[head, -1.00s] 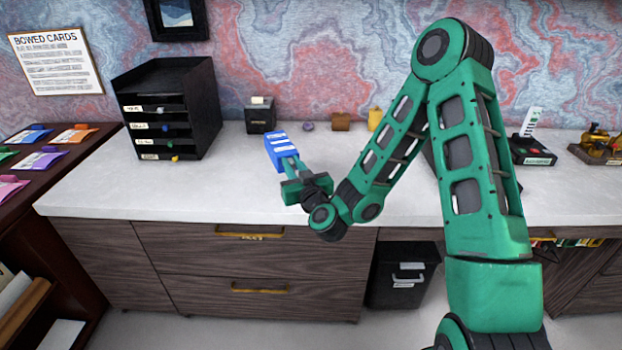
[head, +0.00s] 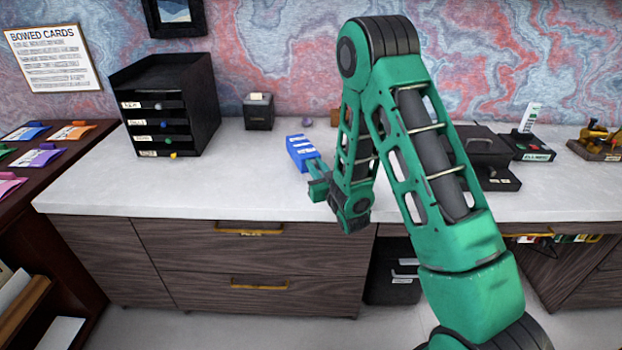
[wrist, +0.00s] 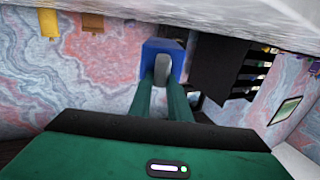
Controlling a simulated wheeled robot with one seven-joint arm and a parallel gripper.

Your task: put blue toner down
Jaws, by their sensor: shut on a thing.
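The blue toner (head: 301,152) is a blue block with white stripes, held at the end of my gripper (head: 316,174) in the head view. It is over or at the middle of the white counter; I cannot tell whether it touches the top. In the wrist view the toner (wrist: 176,51) sits between the tips of my green fingers (wrist: 168,90), with a grey round part showing. My gripper is shut on it. My arm links hide part of the counter behind and to the right of it.
A black drawer organizer (head: 164,105) stands at the back left, and a small black box (head: 258,111) stands near the wall. Black equipment (head: 485,150) stands right of my arm. The white counter (head: 230,175) is clear left of the toner. A dark side table with coloured packets (head: 37,157) is at far left.

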